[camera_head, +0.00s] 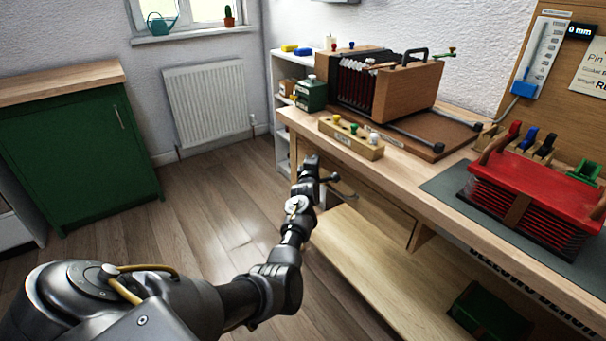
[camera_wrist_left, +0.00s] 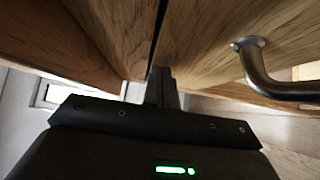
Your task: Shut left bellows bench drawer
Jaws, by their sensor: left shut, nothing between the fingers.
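The bellows bench drawer (camera_head: 378,208) is a wooden front under the left part of the bench top, partly hidden by my left gripper. How far it stands out is hard to tell. Its metal bar handle (camera_head: 343,190) shows just right of the gripper; the handle (camera_wrist_left: 262,72) is also large at the right of the left wrist view. My left gripper (camera_head: 311,166) is shut and empty, in front of the drawer's left part. In the wrist view its fingertips (camera_wrist_left: 162,78) are close to the wood, beside a narrow dark gap; contact is unclear. My right gripper is out of view.
The bench top (camera_head: 445,180) holds a wooden bellows unit (camera_head: 405,88), a block with coloured knobs (camera_head: 350,139) and a red bellows (camera_head: 540,190). A lower shelf (camera_head: 375,265) runs beneath. The floor (camera_head: 215,205) left of the bench is clear.

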